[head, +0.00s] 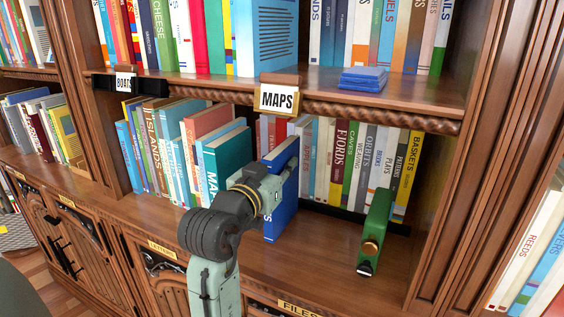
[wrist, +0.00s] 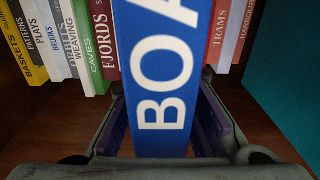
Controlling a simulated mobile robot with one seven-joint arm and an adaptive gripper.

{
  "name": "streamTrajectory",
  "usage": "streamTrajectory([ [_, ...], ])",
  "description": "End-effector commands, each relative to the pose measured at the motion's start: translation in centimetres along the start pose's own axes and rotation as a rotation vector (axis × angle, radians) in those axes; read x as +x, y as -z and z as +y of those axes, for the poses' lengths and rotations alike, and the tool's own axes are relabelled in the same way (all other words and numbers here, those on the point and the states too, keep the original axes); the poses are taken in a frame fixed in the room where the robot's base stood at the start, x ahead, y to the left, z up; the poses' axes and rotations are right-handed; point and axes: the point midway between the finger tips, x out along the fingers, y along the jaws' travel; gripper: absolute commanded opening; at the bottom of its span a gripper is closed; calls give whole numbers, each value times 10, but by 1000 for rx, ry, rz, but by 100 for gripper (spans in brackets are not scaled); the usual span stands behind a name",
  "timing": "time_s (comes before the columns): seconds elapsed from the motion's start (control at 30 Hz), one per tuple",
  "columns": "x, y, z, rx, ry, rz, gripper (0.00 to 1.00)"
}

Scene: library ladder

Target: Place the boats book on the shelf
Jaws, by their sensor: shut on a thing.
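The boats book is blue with large white letters reading "BOA" in the wrist view (wrist: 168,90). In the head view the boats book (head: 284,205) stands roughly upright at the lower shelf, partly hidden behind my arm. My gripper (wrist: 168,135) is shut on the book, with a finger on each side of its spine. In the head view my gripper (head: 268,185) is at the book's front edge. The lower shelf (head: 325,245) lies below the book; I cannot tell whether the book's bottom touches it.
A row of books including Fjords (head: 340,160) stands behind. A teal book (head: 226,165) is left of the boats book. A green object with a brass knob (head: 374,232) stands on the shelf at right. The "MAPS" sign (head: 277,99) hangs above. Bare shelf lies in front.

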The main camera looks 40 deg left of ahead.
Motion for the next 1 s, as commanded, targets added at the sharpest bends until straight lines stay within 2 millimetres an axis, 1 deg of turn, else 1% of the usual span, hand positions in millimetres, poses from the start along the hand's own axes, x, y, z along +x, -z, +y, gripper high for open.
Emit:
streamTrajectory([
  [0.37, 0, -4, 0, 2, 0, 3, 0],
  [0.4, 0, -5, 0, 1, 0, 1, 20],
  [0.6, 0, -4, 0, 1, 0, 1, 34],
  [0.7, 0, -4, 0, 1, 0, 1, 40],
  [1.0, 0, -2, 0, 1, 0, 1, 40],
])
